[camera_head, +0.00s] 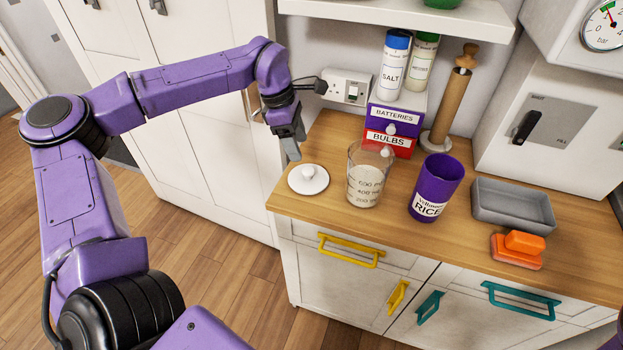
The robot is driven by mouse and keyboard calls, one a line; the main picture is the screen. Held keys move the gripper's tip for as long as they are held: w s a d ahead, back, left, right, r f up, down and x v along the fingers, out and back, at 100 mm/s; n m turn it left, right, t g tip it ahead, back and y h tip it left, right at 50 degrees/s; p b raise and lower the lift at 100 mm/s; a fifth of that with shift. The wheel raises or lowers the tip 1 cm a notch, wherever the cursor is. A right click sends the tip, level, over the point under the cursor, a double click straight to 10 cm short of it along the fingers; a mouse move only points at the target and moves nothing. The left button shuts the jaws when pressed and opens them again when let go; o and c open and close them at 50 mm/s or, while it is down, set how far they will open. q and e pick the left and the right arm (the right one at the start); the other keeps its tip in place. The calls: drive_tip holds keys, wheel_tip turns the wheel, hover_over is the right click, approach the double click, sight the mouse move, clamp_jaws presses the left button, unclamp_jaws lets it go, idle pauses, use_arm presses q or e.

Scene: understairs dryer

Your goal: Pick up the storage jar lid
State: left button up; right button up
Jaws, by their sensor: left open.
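The storage jar lid (308,181), a white disc with a round knob, lies flat on the wooden counter near its left front corner. The storage jar is probably the purple container labelled RICE (436,190), which stands upright with its top uncovered, right of the measuring jug. My left gripper (293,150) points down just above and behind the lid in the picture. It is open, with nothing seen between its fingers, and appears apart from the lid. My right gripper is not in view.
A clear measuring jug (366,178) stands close to the right of the lid. Drawer boxes (390,140), a paper-roll holder (450,105), a grey tray (512,205) and an orange block (518,248) occupy the counter. A shelf (400,22) overhangs the back.

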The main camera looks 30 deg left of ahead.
sight(308, 170)
use_arm(q)
drive_tip(key=p+x, duration=0.1)
drive_tip(key=x, duration=0.7)
drive_tip(key=shift+p, duration=0.4)
drive_tip(key=c, duration=1.1)
